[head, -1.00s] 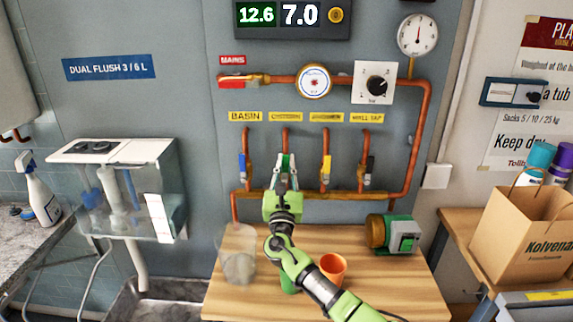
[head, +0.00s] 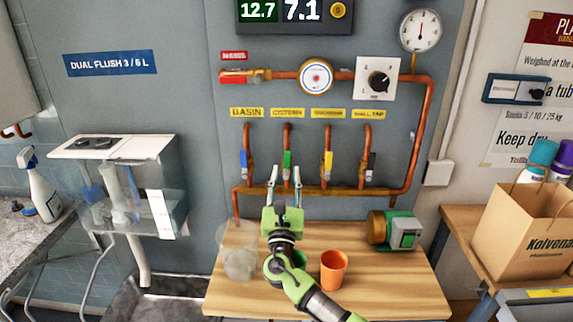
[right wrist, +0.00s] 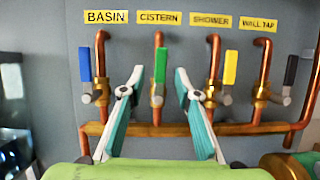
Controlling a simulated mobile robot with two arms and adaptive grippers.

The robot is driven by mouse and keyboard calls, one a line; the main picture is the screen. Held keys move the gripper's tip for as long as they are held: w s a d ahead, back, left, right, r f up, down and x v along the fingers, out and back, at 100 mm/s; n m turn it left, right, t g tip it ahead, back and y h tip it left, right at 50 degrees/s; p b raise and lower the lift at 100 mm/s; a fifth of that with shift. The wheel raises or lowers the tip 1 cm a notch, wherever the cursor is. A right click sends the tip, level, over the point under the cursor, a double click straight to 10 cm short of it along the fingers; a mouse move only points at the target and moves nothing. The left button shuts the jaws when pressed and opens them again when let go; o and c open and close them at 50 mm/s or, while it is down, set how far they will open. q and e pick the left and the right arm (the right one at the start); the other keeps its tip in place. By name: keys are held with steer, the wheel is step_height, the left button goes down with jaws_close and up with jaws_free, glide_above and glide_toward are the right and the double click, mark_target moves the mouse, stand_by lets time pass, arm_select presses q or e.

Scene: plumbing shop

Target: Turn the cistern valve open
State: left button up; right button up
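The cistern valve (head: 287,160) is the second from the left, under the yellow CISTERN label (head: 287,113). Its green lever stands upright, in line with its vertical copper pipe; it also shows clearly in the right wrist view (right wrist: 160,66). My right gripper (head: 286,172) is open and empty, below and in front of this valve. In the right wrist view its two fingers (right wrist: 159,74) stand apart, one on each side of the green lever, with clear space between. My left gripper is not in view.
Blue (head: 244,164), yellow (head: 327,164) and dark (head: 371,166) levers flank the green one, all upright. Below is a wooden bench (head: 380,293) with a clear container (head: 238,262), an orange cup (head: 334,270) and a green-and-brass device (head: 392,231). A gauge (head: 420,30) hangs upper right.

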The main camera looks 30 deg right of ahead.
steer(key=v, duration=0.6)
steer(key=shift+h, duration=0.3)
steer(key=shift+s+a, duration=0.1)
